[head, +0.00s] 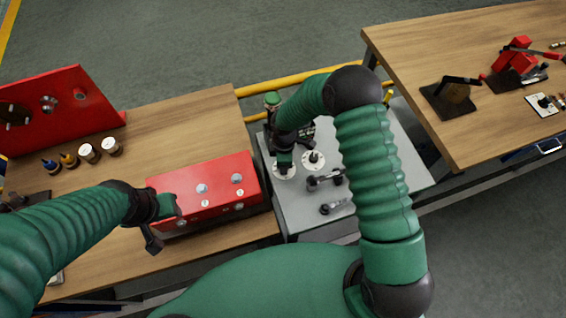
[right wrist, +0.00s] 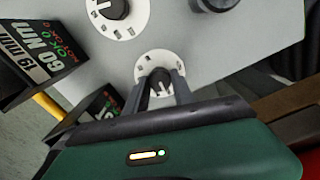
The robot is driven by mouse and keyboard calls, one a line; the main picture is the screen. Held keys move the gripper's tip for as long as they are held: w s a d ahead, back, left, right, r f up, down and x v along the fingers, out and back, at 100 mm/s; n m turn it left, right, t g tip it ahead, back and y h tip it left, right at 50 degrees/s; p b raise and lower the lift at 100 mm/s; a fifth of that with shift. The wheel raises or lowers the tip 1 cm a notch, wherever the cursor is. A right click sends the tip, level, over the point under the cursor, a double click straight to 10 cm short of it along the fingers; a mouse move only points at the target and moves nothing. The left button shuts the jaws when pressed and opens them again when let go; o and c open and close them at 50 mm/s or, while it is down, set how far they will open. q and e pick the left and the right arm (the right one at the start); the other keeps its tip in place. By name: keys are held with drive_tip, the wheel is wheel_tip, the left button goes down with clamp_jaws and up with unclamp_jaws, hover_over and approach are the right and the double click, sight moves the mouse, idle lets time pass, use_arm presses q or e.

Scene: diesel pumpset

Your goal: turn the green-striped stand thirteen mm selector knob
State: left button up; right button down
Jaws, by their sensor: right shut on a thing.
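My right gripper (right wrist: 160,90) is shut on a dark selector knob (right wrist: 160,80) with a pale pointer. The knob stands in the middle of a white marked dial (right wrist: 158,57) on the grey bench top. In the head view my right gripper (head: 284,166) points down at this dial (head: 288,176) and hides most of the knob. A second dial (head: 313,160) with a dark knob sits just right of it, and shows at the top of the right wrist view (right wrist: 118,30). I cannot make out a green stripe. My left gripper (head: 164,224) is at the red box; its jaw gap is unclear.
The red box (head: 205,180) lies on the left wooden table. Dark tools (head: 325,180) lie on the grey bench (head: 375,185). A second wooden table (head: 470,125) stands right.

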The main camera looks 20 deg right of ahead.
drive_tip(key=shift+d, duration=0.25)
drive_tip(key=c, duration=1.1)
unclamp_jaws()
drive_tip(key=shift+o, duration=0.2)
drive_tip(key=shift+r, duration=0.25)
wheel_tip(320, 180, up, 16)
drive_tip(key=shift+r, duration=0.15)
drive_tip(key=s+d+r+m+t, duration=0.1)
drive_tip(key=s+d+m, duration=0.1)
drive_tip(key=s+m, duration=0.5)
drive_tip(key=s+d+r+m+t, duration=0.1)
drive_tip(key=s+d+r+m, duration=0.1)
drive_tip(key=s+m, duration=0.6)
drive_tip(key=shift+d+r+t, duration=0.2)
drive_tip(key=shift+d+t, duration=0.1)
drive_tip(key=shift+d, duration=0.4)
